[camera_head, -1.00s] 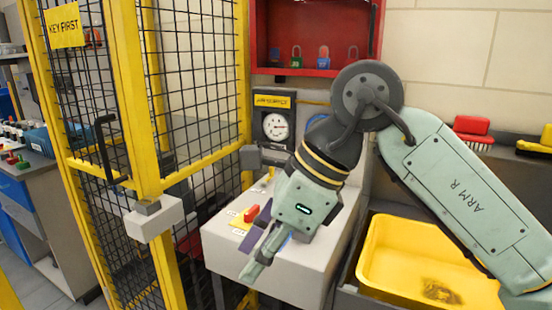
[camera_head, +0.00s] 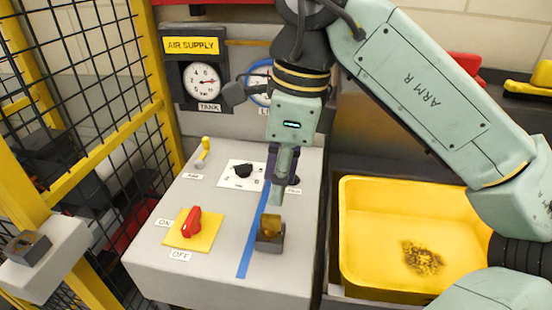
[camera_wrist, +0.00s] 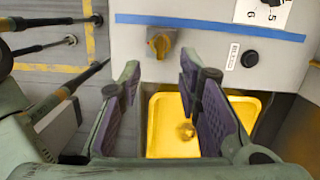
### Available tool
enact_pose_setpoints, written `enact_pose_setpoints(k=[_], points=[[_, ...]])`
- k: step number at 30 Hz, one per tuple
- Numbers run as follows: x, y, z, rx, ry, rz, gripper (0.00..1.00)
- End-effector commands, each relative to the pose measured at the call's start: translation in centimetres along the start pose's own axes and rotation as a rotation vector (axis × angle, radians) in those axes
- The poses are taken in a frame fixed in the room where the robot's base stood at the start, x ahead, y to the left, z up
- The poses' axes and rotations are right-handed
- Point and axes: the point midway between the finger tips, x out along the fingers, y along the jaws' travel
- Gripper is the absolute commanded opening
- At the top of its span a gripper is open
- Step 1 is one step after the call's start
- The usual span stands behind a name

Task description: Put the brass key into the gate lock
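The brass key (camera_head: 271,224) sits upright in a small dark block (camera_head: 270,243) on the console, beside a blue tape line. It also shows in the wrist view (camera_wrist: 160,44), beyond my fingertips. My gripper (camera_head: 278,196) points down just above and behind the key, apart from it. In the wrist view its purple-padded fingers (camera_wrist: 160,78) are spread with nothing held between them. What looks like the gate lock, a dark block with an opening (camera_head: 29,249), sits on a pale box on the yellow gate frame at far left. Its inside is too small to make out.
The console (camera_head: 212,270) carries a red switch (camera_head: 192,222) on a yellow plate, a black knob (camera_head: 242,171) and a small yellow lever (camera_head: 204,148). A yellow bin (camera_head: 385,275) stands to the right. Yellow-framed mesh (camera_head: 90,80) stands to the left.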

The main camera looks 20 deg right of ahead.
Motion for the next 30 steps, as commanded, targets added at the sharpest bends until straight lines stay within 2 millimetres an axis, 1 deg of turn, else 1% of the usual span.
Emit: enact_pose_setpoints(k=[3,9,12,18,27,30], points=[[3.0,0.0,-0.1,-0.003,-0.001,0.001,0.32],[6.5,0.0,0.0,-0.002,0.000,0.000,0.32],[7.7,0.0,0.0,-0.001,-0.001,0.000,0.32],[8.9,0.0,0.1,-0.002,-0.001,-0.001,0.32],[8.9,0.0,0.1,-0.002,-0.002,0.000,0.32],[8.9,0.0,0.1,-0.002,-0.002,0.000,0.26]])
